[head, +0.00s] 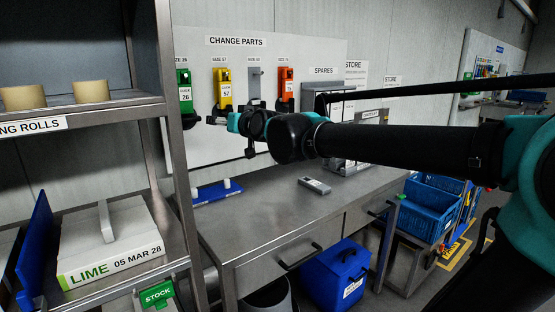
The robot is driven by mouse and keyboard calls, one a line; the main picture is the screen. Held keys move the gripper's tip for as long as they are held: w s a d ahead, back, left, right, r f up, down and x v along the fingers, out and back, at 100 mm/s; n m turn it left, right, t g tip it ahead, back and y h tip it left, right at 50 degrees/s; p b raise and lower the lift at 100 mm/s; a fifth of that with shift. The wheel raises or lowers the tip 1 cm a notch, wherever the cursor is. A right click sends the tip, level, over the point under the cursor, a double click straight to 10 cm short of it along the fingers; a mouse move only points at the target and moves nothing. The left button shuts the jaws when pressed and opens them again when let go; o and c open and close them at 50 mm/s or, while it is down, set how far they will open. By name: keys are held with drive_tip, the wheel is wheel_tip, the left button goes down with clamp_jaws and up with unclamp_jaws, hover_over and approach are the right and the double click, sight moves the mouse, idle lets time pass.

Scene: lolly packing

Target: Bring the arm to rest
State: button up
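My arm (390,146) reaches in from the right side of the head view and stretches left across the middle, above the metal bench (262,212). Its teal and black wrist end is in front of the change parts board. I cannot see anything held.
A metal shelf (90,107) with a lime box (110,245) stands close on the left. A blue tray (205,192) and a small grey device (314,186) lie on the bench. Coloured change parts hang behind. Blue crates (432,204) stand right; a blue bin (335,277) is below.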

drive_tip(key=s+d+f+m+g+h, duration=0.1)
drive_tip(key=s+d+f+g+h, duration=0.15)
drive_tip(key=d+f, duration=0.95)
drive_tip(key=s+d+f+m+g+h, duration=0.1)
drive_tip(key=s+d+f+g+h, duration=0.2)
drive_tip(key=d+f, duration=0.9)
drive_tip(key=s+d+f+m+g+h, duration=0.1)
drive_tip(key=s+d+f+g+h, duration=0.1)
drive_tip(key=s+d+f, duration=0.3)
drive_tip(key=s+d+f+m+g+h, duration=0.1)
drive_tip(key=s+d+f, duration=0.4)
drive_tip(key=s+f, duration=0.8)
wheel_tip(320, 180, down, 2)
drive_tip(key=shift+d+f+m+g+h, duration=0.1)
drive_tip(key=shift+d+m+g+h, duration=0.25)
drive_tip(key=shift+m+g+h, duration=0.15)
drive_tip(key=shift+o, duration=0.2)
